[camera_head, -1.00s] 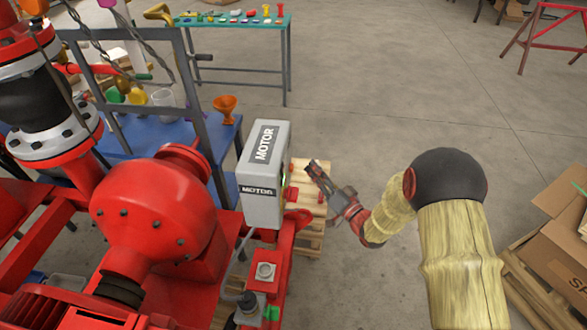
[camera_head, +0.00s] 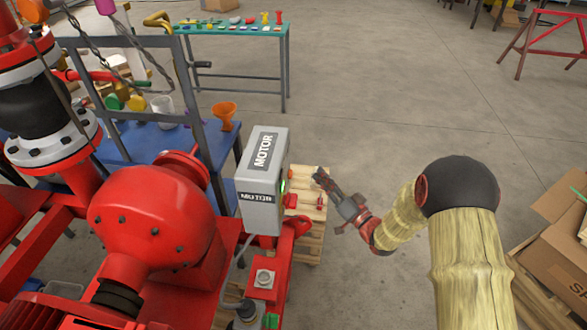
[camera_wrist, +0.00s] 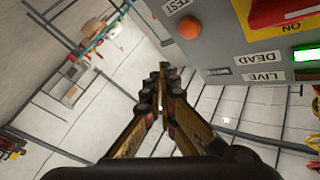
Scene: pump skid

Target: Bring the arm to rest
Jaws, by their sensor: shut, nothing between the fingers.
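My gripper (camera_head: 319,176) is shut and empty. In the head view it hangs in the air just right of the grey motor box (camera_head: 262,185), apart from it, with a wooden pallet below. In the wrist view my gripper (camera_wrist: 163,75) shows its two fingers together at the tips. My arm, in a yellowish sleeve, comes in from the lower right and bends at a dark round joint. The front of the motor box (camera_wrist: 235,48) fills the upper right of the wrist view, with TEST, DEAD and LIVE labels, an orange button (camera_wrist: 189,27) and a lit green display (camera_wrist: 307,54).
The red pump (camera_head: 150,220) and its pipework fill the left. The wooden pallet (camera_head: 310,210) lies beside the motor box. A blue table (camera_head: 130,130) and a green-topped table (camera_head: 230,27) stand behind. Cardboard boxes (camera_head: 560,250) sit at the lower right. Open floor lies between.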

